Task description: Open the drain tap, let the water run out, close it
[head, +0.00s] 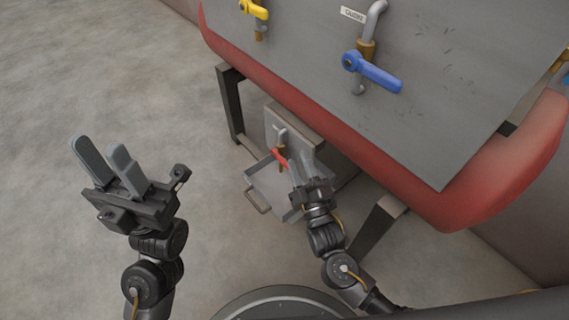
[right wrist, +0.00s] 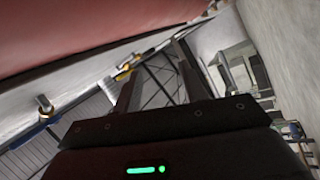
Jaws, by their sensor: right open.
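A small tap with a red handle (head: 280,158) sits low under the red-edged machine, on a grey plate, above a grey tray (head: 262,188) with a front handle. I take it as the drain tap. Its red lever slopes down to the right. My right gripper (head: 298,163) is open just right of the lever; whether they touch I cannot tell. Its two fingers (right wrist: 158,65) stand apart in the right wrist view, with no tap visible between them. My left gripper (head: 99,147) is open and empty over the floor at the left. No running water is visible.
A blue-handled tap (head: 372,72) beside a white label (head: 353,14) and a yellow-handled tap (head: 254,11) are on the grey panel above. The machine's red rim (head: 300,112) overhangs the tray. Dark legs (head: 231,105) stand around it. The floor at left is clear.

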